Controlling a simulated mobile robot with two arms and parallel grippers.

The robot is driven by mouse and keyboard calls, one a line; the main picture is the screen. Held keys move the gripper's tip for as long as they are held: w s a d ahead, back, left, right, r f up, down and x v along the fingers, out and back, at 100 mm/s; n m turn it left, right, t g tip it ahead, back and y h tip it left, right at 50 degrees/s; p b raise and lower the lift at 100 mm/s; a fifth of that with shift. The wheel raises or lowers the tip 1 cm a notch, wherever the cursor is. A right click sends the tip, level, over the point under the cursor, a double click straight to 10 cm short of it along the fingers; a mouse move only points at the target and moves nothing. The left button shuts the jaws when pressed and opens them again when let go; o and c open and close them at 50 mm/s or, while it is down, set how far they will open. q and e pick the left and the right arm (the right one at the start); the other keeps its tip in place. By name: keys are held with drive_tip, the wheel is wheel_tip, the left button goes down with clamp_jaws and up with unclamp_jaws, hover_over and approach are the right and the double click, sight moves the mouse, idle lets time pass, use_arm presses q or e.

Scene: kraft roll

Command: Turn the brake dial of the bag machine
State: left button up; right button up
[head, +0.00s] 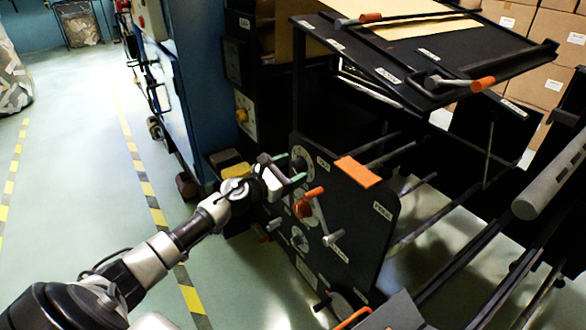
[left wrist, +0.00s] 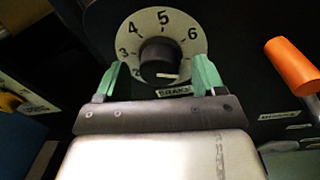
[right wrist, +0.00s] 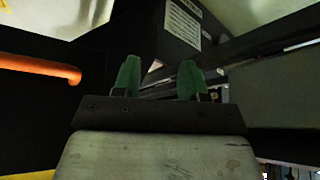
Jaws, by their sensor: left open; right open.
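The brake dial (left wrist: 159,58) is a black knob on a pale round scale with numbers, on the machine's dark side panel. A label under it reads BRAKE. In the head view the dial (head: 301,163) shows at the panel's upper left. My left gripper (left wrist: 153,82) is open, its green fingertips at either side of the knob's lower part; I cannot tell whether they touch it. It also shows in the head view (head: 288,169). My right gripper (right wrist: 154,80) is open and empty near dark machine parts; it cannot be made out in the head view.
A crank with a red-orange handle (head: 314,193) and a second dial (head: 299,239) sit below the brake dial. An orange handle (left wrist: 291,66) stands right of it in the left wrist view. Rollers (head: 550,180) fill the right side. Open green floor (head: 80,190) lies left.

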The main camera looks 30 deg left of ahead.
use_arm(q)
drive_tip(key=shift+w+d, duration=0.1)
drive_tip(key=shift+w, duration=0.3)
drive_tip(key=c, duration=0.9)
drive_tip(key=shift+r+n+p, duration=0.1)
drive_tip(key=shift+n+p, duration=0.35)
drive_tip(key=shift+n, duration=0.05)
drive_tip(key=n+p, duration=0.2)
drive_tip(key=n, duration=0.1)
drive_tip(key=n+g+p, duration=0.1)
drive_tip(key=n+p, duration=0.2)
drive_tip(key=n, duration=0.3)
drive_tip(key=shift+r+p, duration=0.15)
drive_tip(key=shift+p, duration=0.2)
drive_tip(key=n+p, duration=0.3)
drive_tip(key=n, duration=0.3)
drive_tip(key=shift+h, duration=0.4)
drive_tip(key=shift+n, duration=0.5)
use_arm(e)
drive_tip(key=s+f+g, duration=0.1)
drive_tip(key=s+f, duration=0.2)
drive_tip(key=f, duration=0.8)
drive_tip(key=s+d+f+g, duration=0.1)
drive_tip(key=s+f+g, duration=0.1)
drive_tip(key=f, duration=0.9)
drive_tip(key=shift+s+f, duration=0.2)
drive_tip(key=shift+s, duration=0.4)
